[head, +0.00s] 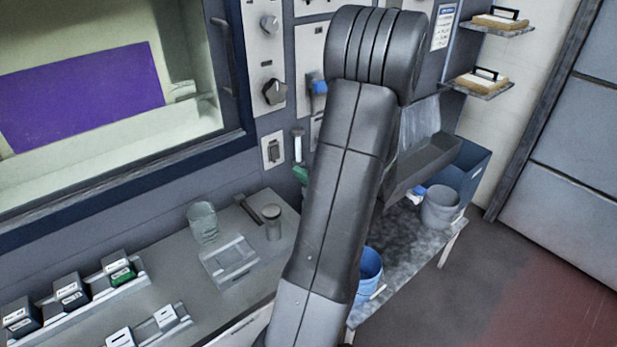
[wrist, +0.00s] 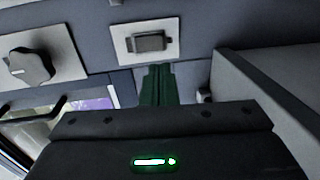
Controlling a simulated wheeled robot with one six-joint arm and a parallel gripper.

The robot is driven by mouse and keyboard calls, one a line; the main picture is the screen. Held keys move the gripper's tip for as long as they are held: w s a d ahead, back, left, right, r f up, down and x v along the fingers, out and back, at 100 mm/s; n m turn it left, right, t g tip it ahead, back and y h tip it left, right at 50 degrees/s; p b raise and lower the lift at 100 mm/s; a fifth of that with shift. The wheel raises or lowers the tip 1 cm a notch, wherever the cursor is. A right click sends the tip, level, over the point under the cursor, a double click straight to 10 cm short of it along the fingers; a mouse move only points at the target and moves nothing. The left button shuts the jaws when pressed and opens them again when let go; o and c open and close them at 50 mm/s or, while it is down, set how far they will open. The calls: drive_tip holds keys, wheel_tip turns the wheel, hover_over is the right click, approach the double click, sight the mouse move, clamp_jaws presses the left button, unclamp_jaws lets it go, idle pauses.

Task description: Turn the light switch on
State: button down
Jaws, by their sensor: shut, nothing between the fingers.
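The light switch (head: 273,150) is a dark rocker on a pale plate on the wall panel, right of the window and below a black knob. In the wrist view the switch (wrist: 149,42) lies just beyond my fingertips. I cannot tell which way its rocker is set. My gripper (wrist: 158,68) has dark green fingers, shut together and empty, pointing toward the plate's lower edge. Whether they touch the wall is unclear. In the head view my arm hides most of the gripper; a green bit (head: 300,173), probably a fingertip, shows right of and below the switch.
The black knob (head: 274,92) is above the switch; it also shows in the wrist view (wrist: 30,66). A window handle (head: 222,55) stands out to the left. A counter below holds a glass beaker (head: 203,222), a metal cylinder (head: 272,222) and boxes. A grey housing (wrist: 262,85) is close on the right.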

sight(276, 159)
drive_tip(key=p+x, duration=0.1)
drive_tip(key=x, duration=0.7)
drive_tip(key=shift+w+a, duration=0.15)
drive_tip(key=shift+w, duration=0.1)
drive_tip(key=shift+w+a+f, duration=0.1)
drive_tip(key=shift+w, duration=0.05)
drive_tip(key=shift+s+d+f, duration=0.1)
drive_tip(key=shift+s+d, duration=0.15)
drive_tip(key=shift+s, duration=0.1)
drive_tip(key=f+b+v, duration=0.1)
drive_tip(key=f+v, duration=0.2)
drive_tip(key=v, duration=1)
drive_tip(key=shift+b, duration=0.3)
